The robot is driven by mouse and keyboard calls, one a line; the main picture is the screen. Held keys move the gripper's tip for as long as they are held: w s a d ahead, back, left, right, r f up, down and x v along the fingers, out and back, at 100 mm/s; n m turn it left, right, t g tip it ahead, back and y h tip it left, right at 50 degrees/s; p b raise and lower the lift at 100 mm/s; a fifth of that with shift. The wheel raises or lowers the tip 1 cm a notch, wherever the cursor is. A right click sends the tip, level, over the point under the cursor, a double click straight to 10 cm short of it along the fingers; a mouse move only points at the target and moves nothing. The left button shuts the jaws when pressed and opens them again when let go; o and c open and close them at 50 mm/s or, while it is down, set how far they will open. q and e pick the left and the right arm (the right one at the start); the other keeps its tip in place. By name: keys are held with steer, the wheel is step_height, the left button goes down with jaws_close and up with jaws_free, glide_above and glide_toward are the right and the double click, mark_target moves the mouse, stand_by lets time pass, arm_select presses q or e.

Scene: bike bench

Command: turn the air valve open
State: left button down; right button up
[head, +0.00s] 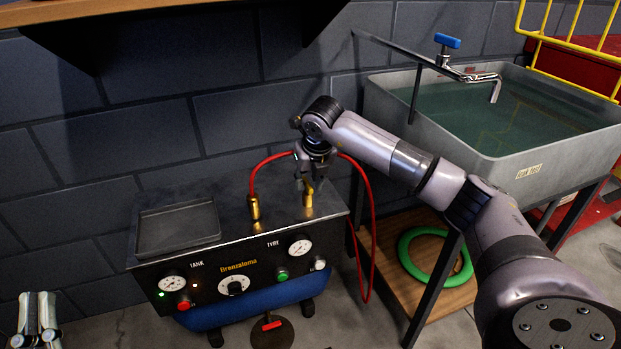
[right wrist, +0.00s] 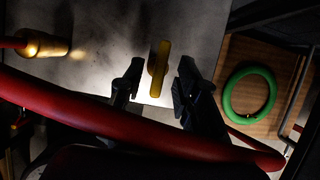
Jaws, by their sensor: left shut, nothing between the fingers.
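The air valve (head: 308,200) shows as a small brass piece on the top of the compressor unit (head: 236,284), near its right side. My right gripper (head: 308,184) is directly above it. In the right wrist view, the valve's yellow lever (right wrist: 158,66) stands between the two dark fingers of my right gripper (right wrist: 158,82). The fingers are open, with a visible gap on each side of the lever. Part of the valve is hidden by the gripper in the head view. My left gripper (head: 38,300) is shut and empty at the lower left, away from the unit.
A red hose (head: 369,215) loops behind my right gripper and crosses the right wrist view. A brass fitting (head: 254,208) and a grey tray (head: 178,229) are left of the valve. A sink (head: 530,155) stands right; a green ring (head: 407,262) lies below it.

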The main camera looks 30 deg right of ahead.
steer(key=shift+c, duration=1.3)
jaws_close()
arm_select(q)
steer(key=shift+s+r, duration=0.15)
steer(key=shift+s, duration=0.15)
